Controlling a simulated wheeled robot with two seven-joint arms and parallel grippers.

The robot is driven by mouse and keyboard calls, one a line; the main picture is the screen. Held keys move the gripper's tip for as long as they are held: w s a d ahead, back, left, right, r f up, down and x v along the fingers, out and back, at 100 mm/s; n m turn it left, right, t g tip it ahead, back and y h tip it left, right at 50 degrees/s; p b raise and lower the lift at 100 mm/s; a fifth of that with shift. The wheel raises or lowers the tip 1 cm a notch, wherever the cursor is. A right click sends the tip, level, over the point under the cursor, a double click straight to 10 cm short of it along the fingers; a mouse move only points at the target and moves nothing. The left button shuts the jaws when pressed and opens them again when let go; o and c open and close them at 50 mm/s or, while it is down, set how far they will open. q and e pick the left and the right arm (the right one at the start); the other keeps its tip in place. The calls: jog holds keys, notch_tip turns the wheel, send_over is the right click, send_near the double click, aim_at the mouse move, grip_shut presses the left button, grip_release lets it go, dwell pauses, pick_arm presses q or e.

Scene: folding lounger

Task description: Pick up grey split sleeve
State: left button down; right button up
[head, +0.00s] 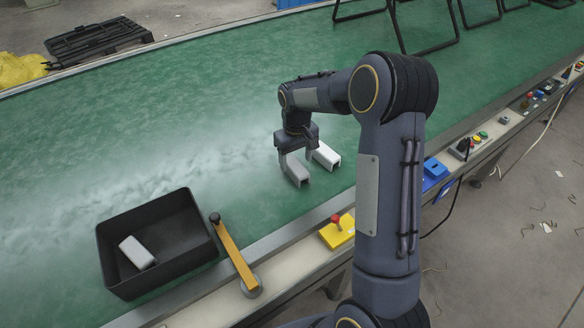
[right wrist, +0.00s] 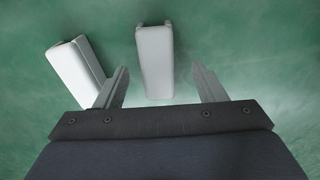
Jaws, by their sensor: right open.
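A light grey sleeve (head: 296,171) lies on the green belt, below my right gripper (head: 299,158) in the head view. In the right wrist view the grey sleeve (right wrist: 155,62) lies lengthwise in line with the gap between the fingers of my right gripper (right wrist: 160,72). The jaws are open, with a finger to either side and no visible grip on it. A whiter sleeve (head: 326,155) lies close by on the right in the head view; it shows tilted at the left in the wrist view (right wrist: 76,72), close to one finger. My left gripper is not in view.
A black bin (head: 112,255) with a white sleeve (head: 137,252) inside stands at the left on the belt (head: 180,120). An orange lever (head: 235,256) and a yellow switch box (head: 337,232) sit on the near rail. Black folding frames (head: 425,25) stand at the back.

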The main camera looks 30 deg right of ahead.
aim_at(296, 165)
jog(key=f, duration=0.2)
jog(key=w+f, duration=0.1)
jog(key=f, duration=0.1)
jog(key=shift+d+f, duration=0.2)
jog(key=shift+f, duration=0.05)
jog(key=shift+s, duration=0.1)
jog(key=c, duration=1)
jog(key=shift+c, duration=0.2)
jog(key=shift+r, duration=0.15)
